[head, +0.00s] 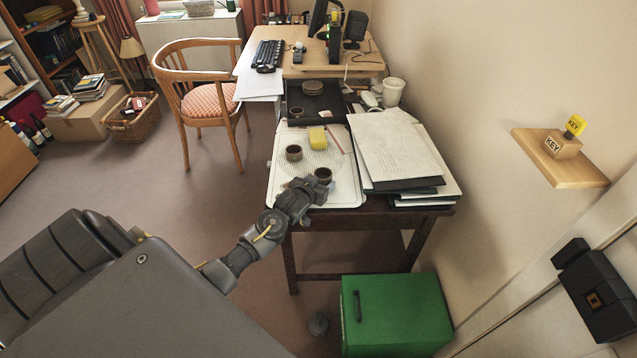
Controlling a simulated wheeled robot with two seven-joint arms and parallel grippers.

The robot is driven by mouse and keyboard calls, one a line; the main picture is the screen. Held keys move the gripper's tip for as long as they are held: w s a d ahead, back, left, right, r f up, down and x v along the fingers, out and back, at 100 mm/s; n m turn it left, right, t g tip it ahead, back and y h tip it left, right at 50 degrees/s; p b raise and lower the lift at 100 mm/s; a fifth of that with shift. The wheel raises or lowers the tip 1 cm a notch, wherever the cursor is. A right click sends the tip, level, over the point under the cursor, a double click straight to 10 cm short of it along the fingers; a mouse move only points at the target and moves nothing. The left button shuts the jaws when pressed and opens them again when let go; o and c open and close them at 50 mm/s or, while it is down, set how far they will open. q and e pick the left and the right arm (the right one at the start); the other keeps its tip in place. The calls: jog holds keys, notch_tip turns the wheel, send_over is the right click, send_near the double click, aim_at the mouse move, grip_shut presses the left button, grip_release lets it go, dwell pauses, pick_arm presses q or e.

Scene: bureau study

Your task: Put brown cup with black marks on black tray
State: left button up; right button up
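A small dark brown cup (323,175) stands near the front edge of a white draining board (347,193). A similar cup (293,153) stands farther back on the board. The black marks are too small to make out. My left gripper (312,184) is at the front cup, at its near left side. Its fingers are too small and partly hidden to tell whether they are open or closed on the cup. The black tray (325,103) lies behind the board and holds round brown coasters and another small brown item. My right gripper is not in view.
A yellow sponge (317,138) sits on the board behind the cups. Stacked papers and folders (395,150) lie to the right, with a white mug (393,91) behind. A green cabinet (396,315) stands on the floor. The desk (330,66) with a keyboard is at the back.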

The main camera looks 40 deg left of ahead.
pick_arm(q)
jog(key=shift+o, duration=0.6)
jog(key=shift+f, duration=0.1)
